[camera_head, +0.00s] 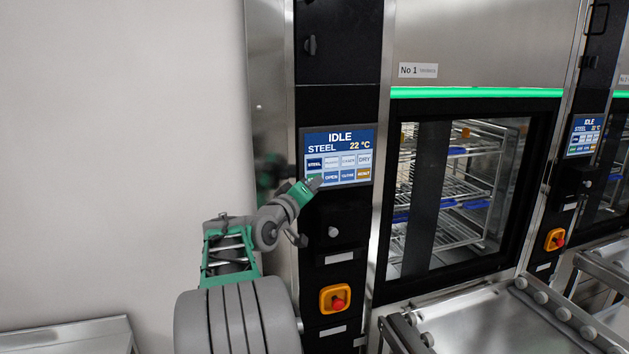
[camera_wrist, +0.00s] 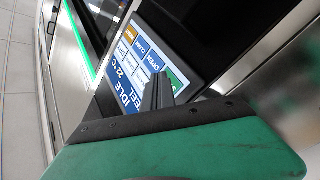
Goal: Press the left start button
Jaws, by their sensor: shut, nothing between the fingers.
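The left washer's touch screen (camera_head: 338,140) reads IDLE, STEEL and 22 °C, with two rows of buttons below. At the lower left is a green button (camera_head: 311,178), mostly hidden by my gripper (camera_head: 316,183); I take it as the start button, its label not readable. An OPEN button (camera_head: 331,177) sits beside it. In the wrist view the screen (camera_wrist: 135,70) is turned, with the green button (camera_wrist: 173,80) right by the tips of my gripper (camera_wrist: 158,92). My gripper is shut and empty. I cannot tell whether the tips touch the screen.
Below the screen are a round knob (camera_head: 333,232) and a red emergency button on a yellow plate (camera_head: 336,299). The washer's glass door (camera_head: 460,200) is closed, with racks inside, under a green light strip (camera_head: 475,92). A second screen (camera_head: 584,135) stands at right.

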